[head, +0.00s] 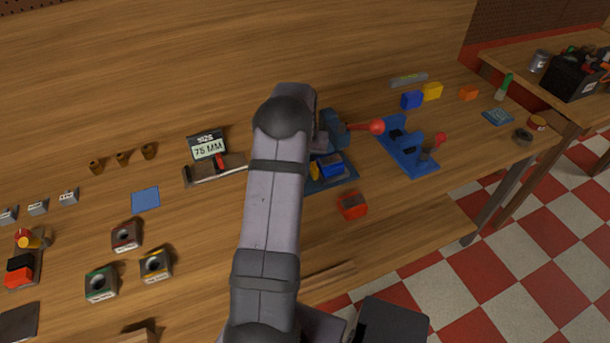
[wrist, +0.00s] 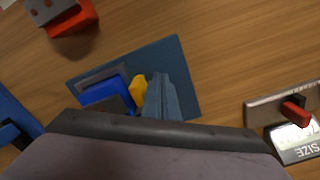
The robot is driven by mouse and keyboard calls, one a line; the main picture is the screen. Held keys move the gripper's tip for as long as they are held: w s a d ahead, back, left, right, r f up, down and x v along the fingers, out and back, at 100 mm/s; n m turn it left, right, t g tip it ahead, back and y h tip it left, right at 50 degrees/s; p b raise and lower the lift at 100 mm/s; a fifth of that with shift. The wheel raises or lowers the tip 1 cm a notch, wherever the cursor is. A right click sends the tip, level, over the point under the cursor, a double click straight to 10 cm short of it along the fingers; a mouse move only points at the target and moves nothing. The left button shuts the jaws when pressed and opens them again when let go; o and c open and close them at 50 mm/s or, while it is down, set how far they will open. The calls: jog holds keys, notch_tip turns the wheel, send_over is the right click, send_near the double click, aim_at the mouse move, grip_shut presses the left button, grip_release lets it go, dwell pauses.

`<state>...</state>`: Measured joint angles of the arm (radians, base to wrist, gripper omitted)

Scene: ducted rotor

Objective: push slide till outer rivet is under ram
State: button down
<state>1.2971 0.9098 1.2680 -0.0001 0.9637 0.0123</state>
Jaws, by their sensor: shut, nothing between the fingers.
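The press stands on a dark blue base plate (head: 338,184), partly behind my arm in the head view. Its upright blue-grey frame (head: 332,125) carries a lever with a red knob (head: 376,127) pointing right. A bright blue block (head: 331,166) and a yellow part (head: 314,171), seemingly of the slide, sit low on it. The wrist view shows the base plate (wrist: 176,52), blue block (wrist: 104,93), yellow part (wrist: 138,88) and blue-grey frame (wrist: 165,98). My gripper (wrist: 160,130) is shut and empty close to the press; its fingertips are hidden. The rivets and ram cannot be made out.
A red block (head: 352,206) lies in front of the press. A blue fixture (head: 405,147) with a red knob stands to its right. A size display (head: 207,147) and a gauge with a red slider (head: 214,170) stand left. Bare wood lies behind the press.

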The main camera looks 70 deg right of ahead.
jog(key=shift+w+a, duration=0.1)
jog(key=shift+r, duration=0.1)
dwell(0.3)
notch_tip(320, 180, up, 8)
jog(key=p, duration=0.6)
dwell(0.4)
dwell(0.4)
